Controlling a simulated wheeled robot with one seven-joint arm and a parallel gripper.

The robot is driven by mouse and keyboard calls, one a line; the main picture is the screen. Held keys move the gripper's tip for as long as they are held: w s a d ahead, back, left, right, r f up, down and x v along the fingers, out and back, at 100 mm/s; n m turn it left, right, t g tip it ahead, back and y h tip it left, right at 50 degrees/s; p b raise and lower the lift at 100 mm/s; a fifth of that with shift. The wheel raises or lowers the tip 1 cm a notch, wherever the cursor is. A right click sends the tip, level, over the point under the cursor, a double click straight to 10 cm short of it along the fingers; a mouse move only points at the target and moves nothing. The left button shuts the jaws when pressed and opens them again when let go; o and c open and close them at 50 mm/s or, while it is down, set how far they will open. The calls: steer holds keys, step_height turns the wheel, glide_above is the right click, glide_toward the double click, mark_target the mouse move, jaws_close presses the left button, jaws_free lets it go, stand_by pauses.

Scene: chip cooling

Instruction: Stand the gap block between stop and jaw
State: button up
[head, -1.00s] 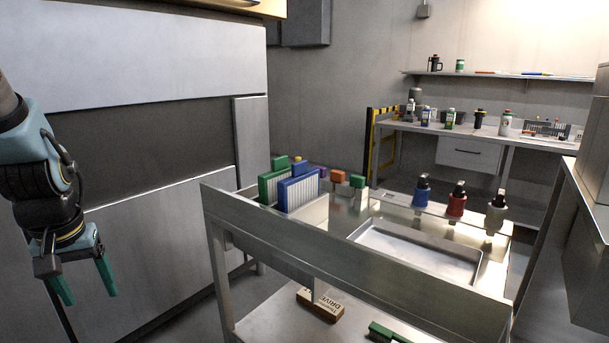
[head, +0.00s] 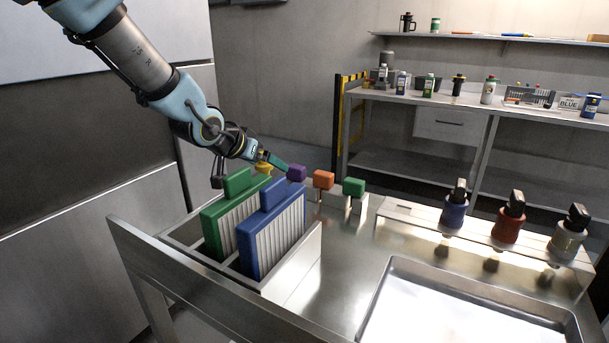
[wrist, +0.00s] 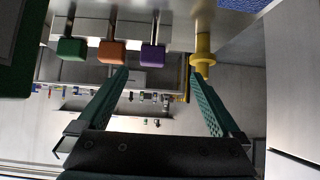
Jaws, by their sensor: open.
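The frames do not show clearly which piece is the gap block, the stop or the jaw. A purple block (head: 297,173), an orange block (head: 323,180) and a green block (head: 354,187) stand in a row on thin stems behind the racks. A yellow flanged piece (head: 264,168) is left of the purple block. In the wrist view, the purple block (wrist: 152,55) lies between the fingertips in the picture, with the yellow piece (wrist: 202,55) by the right fingertip. My gripper (head: 280,163) is open and empty at the row's left end; its wrist view (wrist: 160,72) shows both fingers apart.
Green (head: 232,215) and blue (head: 270,228) finned blocks stand in a metal holder (head: 305,265) at the front left. A shallow tray (head: 395,275) lies front right. Blue, red and grey bottles (head: 507,222) stand on a raised rack. A bench (head: 440,106) is behind.

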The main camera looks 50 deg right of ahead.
glide_toward(293, 170)
steer(key=s+x, duration=0.1)
steer(key=x, duration=0.3)
steer(key=shift+w+p+x, duration=0.25)
steer(key=shift+p+x, duration=0.4)
steer(key=shift+x, duration=0.8)
steer(key=shift+w+p+x, duration=0.25)
steer(key=shift+p+x, duration=0.4)
steer(key=shift+x, duration=0.8)
steer(key=shift+a, duration=0.1)
steer(key=c, duration=1.5)
